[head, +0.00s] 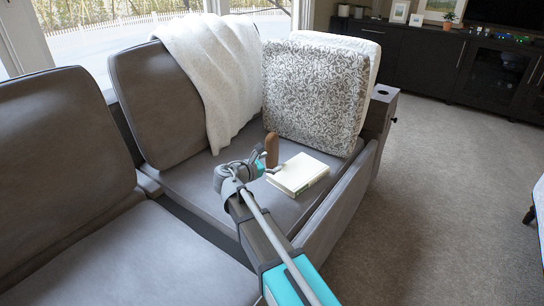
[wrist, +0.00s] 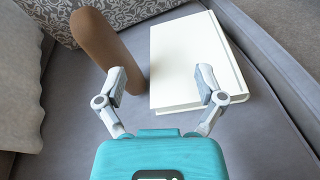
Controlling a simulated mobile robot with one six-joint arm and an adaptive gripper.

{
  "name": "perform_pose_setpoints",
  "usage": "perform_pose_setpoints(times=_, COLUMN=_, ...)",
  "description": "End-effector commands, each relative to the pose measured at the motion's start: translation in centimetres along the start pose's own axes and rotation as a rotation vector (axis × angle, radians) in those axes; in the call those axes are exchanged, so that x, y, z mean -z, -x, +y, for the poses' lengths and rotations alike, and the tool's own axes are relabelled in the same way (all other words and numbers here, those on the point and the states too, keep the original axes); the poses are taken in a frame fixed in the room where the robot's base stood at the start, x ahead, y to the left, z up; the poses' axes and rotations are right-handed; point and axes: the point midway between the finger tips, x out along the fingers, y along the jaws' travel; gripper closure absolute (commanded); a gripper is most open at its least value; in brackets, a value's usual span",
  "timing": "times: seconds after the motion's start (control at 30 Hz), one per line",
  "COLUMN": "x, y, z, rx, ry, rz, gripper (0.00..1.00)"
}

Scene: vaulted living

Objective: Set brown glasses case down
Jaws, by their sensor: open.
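The brown glasses case (head: 271,149) stands roughly upright on the grey sofa seat, in front of the patterned cushion and left of the book. In the wrist view the case (wrist: 108,42) is at upper left, behind my left finger. My gripper (head: 268,168) is low over the seat beside the case. In the wrist view my gripper (wrist: 162,82) has its fingers wide apart with nothing between them. The left fingertip overlaps the case's lower end in the picture; I cannot tell if they touch.
A white book (head: 299,174) lies flat on the sofa seat (head: 190,188), right of the case; it fills the upper right of the wrist view (wrist: 195,60). A patterned cushion (head: 312,95) and a white throw (head: 215,70) rest behind. The sofa arm (head: 345,200) rises at right.

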Motion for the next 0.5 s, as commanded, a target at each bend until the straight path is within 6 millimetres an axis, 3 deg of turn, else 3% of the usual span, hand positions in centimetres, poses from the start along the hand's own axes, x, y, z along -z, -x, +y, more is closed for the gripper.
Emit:
perform_pose_setpoints(times=0.03, x=0.3, y=0.9, z=1.8, rx=-0.037, ry=0.061, rz=-0.036, gripper=0.12)
perform_pose_setpoints(times=0.2, x=-0.1, y=3.5, z=5.0, rx=-0.113, ry=0.217, rz=-0.137, gripper=0.12)
perform_pose_setpoints(times=0.5, x=-0.3, y=4.4, z=6.1, rx=-0.137, ry=0.276, rz=-0.178, gripper=0.12)
